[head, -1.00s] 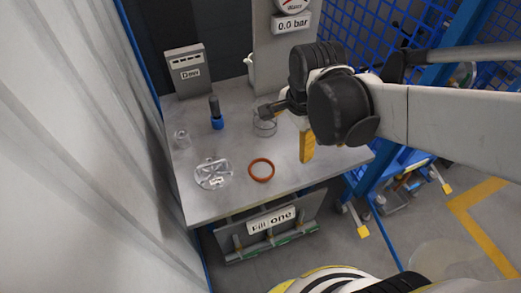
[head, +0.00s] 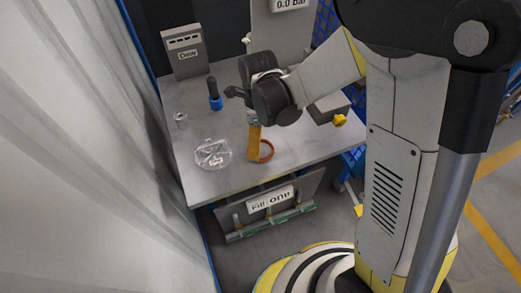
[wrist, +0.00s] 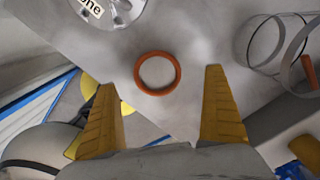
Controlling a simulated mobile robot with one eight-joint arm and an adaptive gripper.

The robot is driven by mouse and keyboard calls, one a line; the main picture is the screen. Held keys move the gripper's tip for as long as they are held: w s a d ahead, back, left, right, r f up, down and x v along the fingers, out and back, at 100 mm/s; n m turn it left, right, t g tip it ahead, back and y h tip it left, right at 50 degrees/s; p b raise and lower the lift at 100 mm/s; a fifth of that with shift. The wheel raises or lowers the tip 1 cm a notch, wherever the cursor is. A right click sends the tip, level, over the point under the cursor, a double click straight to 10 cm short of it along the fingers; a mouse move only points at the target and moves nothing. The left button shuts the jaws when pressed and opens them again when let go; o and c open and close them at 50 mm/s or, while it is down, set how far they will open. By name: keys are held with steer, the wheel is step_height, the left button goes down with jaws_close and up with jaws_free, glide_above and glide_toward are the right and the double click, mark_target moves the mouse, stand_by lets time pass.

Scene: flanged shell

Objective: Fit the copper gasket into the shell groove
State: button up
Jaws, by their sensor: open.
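The copper gasket (head: 270,152), an orange-brown ring, lies flat on the grey bench near its front edge. It also shows in the wrist view (wrist: 178,78), between and just beyond the fingertips. My gripper (head: 254,158) is open, with its yellow fingers pointing down. In the head view a finger covers the ring's left side; in the wrist view (wrist: 159,80) the fingers are apart with nothing between them. A clear, round flanged piece (head: 213,154), which may be the shell, lies left of the gasket; its labelled face (wrist: 122,12) is partly cut off. I cannot make out a groove.
A clear cylinder (wrist: 262,45) stands right of the gasket in the wrist view. A small clear cup (head: 181,121), a blue-and-black tool (head: 214,96) and a grey box (head: 187,53) stand farther back. A sign (head: 270,199) hangs below the bench front.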

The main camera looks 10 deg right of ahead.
mark_target(261, 151)
steer(key=f+b, duration=0.1)
steer(key=f, duration=0.2)
steer(key=f+b, duration=0.1)
steer(key=f, duration=0.1)
steer(key=shift+s+d+b, duration=0.2)
steer(key=shift+s+b, duration=0.15)
steer(key=shift+s, duration=0.05)
steer(key=shift+r, duration=0.1)
steer(key=shift+c, duration=0.7)
steer(key=c, duration=1.3)
steer(key=shift+r, duration=0.1)
